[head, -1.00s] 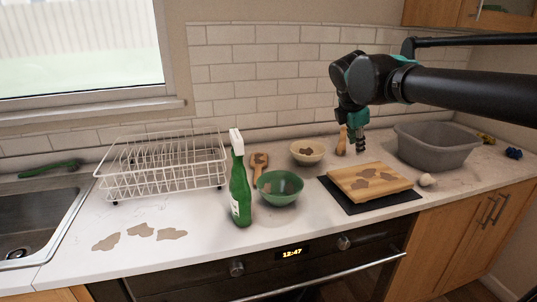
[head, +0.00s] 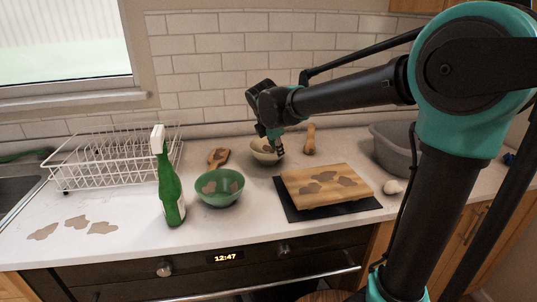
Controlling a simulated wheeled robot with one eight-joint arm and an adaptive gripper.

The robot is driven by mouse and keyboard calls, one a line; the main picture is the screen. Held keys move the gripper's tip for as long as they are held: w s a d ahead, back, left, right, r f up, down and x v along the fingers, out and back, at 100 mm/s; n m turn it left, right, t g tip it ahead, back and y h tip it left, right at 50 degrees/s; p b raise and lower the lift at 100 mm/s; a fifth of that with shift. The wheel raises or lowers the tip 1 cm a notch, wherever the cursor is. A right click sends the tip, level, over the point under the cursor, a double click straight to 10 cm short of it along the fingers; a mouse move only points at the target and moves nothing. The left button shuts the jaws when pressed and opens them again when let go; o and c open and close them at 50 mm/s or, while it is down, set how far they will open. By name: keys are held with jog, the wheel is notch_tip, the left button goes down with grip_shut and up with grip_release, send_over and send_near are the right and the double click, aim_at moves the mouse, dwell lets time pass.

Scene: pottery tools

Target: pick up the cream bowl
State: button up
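The cream bowl (head: 259,156) stands upright on the counter near the back wall, behind and to the right of the green bowl. My gripper (head: 274,147) is at the cream bowl, pointing down over its right side, and covers part of it. The fingers are small and dark in the head view. I cannot tell whether they are open or shut, or whether they touch the rim.
The green bowl (head: 219,188) and green spray bottle (head: 169,185) stand in front. A wooden board (head: 325,184) lies on a dark mat (head: 292,211) at right. A wooden tool (head: 309,139) stands right of the bowl. A grey tub (head: 392,150) and white rack (head: 110,158) flank the counter.

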jog(key=x, duration=0.3)
jog(key=shift+w+a+f, duration=0.25)
jog(key=shift+a, duration=0.1)
jog(key=shift+w+d+f, duration=0.15)
jog(key=shift+w+f, duration=0.15)
jog(key=shift+f, duration=0.3)
jog(key=shift+c, duration=0.3)
grip_shut()
